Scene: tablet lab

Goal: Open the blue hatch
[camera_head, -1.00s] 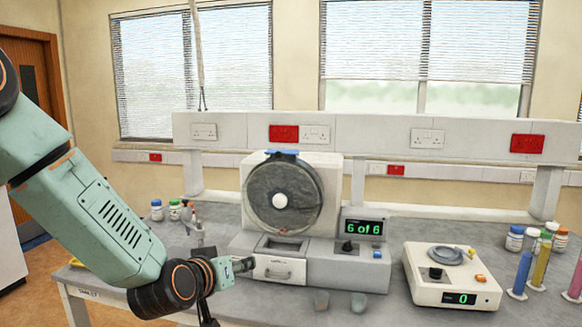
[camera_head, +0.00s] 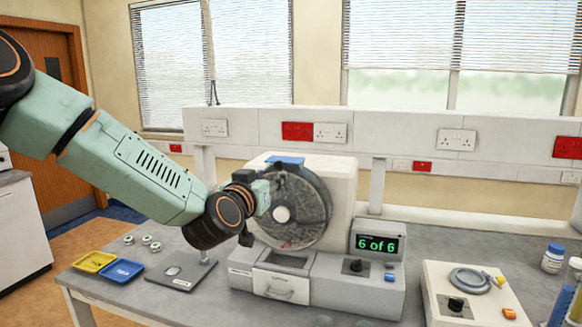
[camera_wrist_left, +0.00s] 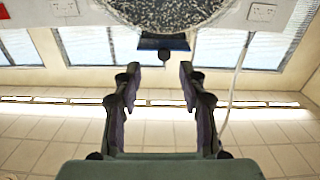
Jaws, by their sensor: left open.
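The blue hatch (camera_head: 286,159) is a small blue piece on top of the round dark drum (camera_head: 310,212) of the white machine. In the left wrist view the hatch (camera_wrist_left: 163,43) shows as a dark blue block at the drum's edge, with a small dark knob-like part. My left gripper (camera_head: 266,184) is in front of the drum's upper left, below the hatch in the picture; its fingers are hard to make out there. In the left wrist view its two fingers (camera_wrist_left: 158,74) are spread and empty, with the hatch beyond their tips. My right gripper is not in view.
A yellow tray (camera_head: 94,262), a blue tray (camera_head: 122,270) and a metal stand (camera_head: 182,271) lie to the left. A second device (camera_head: 470,295) stands at the right.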

